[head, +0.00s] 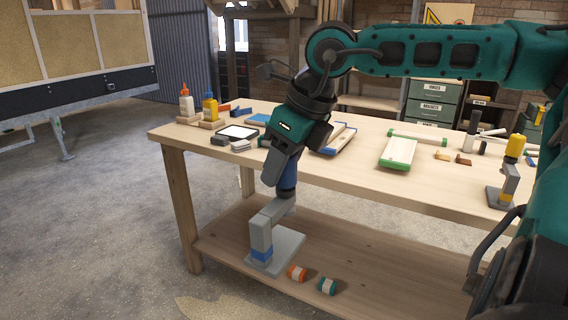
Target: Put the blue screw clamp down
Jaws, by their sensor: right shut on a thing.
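I cannot tell whether the plate touches the shelf. My left gripper is not in view.
An orange-and-white roll (297,272) and a green-and-white roll (327,286) lie beside the base plate. A yellow clamp (510,170) stands on the right of the workbench top (350,180). Glue bottles stand at its left end. The top's front middle is clear.

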